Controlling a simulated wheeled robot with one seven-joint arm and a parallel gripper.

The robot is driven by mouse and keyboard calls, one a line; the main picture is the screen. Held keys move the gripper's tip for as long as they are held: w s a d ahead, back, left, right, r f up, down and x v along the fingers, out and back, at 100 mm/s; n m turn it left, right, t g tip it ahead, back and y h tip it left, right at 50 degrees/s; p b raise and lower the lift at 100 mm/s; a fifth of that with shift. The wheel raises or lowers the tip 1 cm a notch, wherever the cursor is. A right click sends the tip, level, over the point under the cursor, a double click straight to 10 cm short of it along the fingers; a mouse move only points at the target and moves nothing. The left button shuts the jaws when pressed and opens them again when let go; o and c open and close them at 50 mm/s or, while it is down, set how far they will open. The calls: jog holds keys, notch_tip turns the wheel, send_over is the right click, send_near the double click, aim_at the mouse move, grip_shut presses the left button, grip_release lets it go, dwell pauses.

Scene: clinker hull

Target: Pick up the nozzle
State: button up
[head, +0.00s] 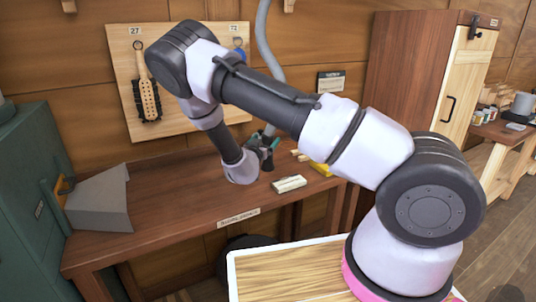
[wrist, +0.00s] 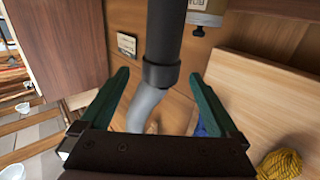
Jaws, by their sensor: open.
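The nozzle (wrist: 165,35) is a black tube with a collar at the end of a grey hose (wrist: 145,108). In the wrist view it runs down from the top edge, and its collar lies in line with the gap between my fingertips. My gripper (wrist: 159,75) has green fingers spread apart, with visible room on both sides of the tube. Whether the tube is between the fingers or just beyond them is hard to tell. In the head view the hose (head: 265,35) hangs down to my gripper (head: 268,146) above the bench, where the nozzle is mostly hidden.
The wooden bench (head: 170,205) holds a grey scoop-like block (head: 100,200) at left, a pale block (head: 289,184) and a yellow item (head: 321,169). A pegboard (head: 125,65) with a hanging brush (head: 147,90) is behind. A tall cabinet (head: 405,60) stands right.

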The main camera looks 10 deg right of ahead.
jog(key=x, duration=0.3)
jog(key=shift+w, duration=0.15)
grip_shut()
jog(key=shift+r, duration=0.1)
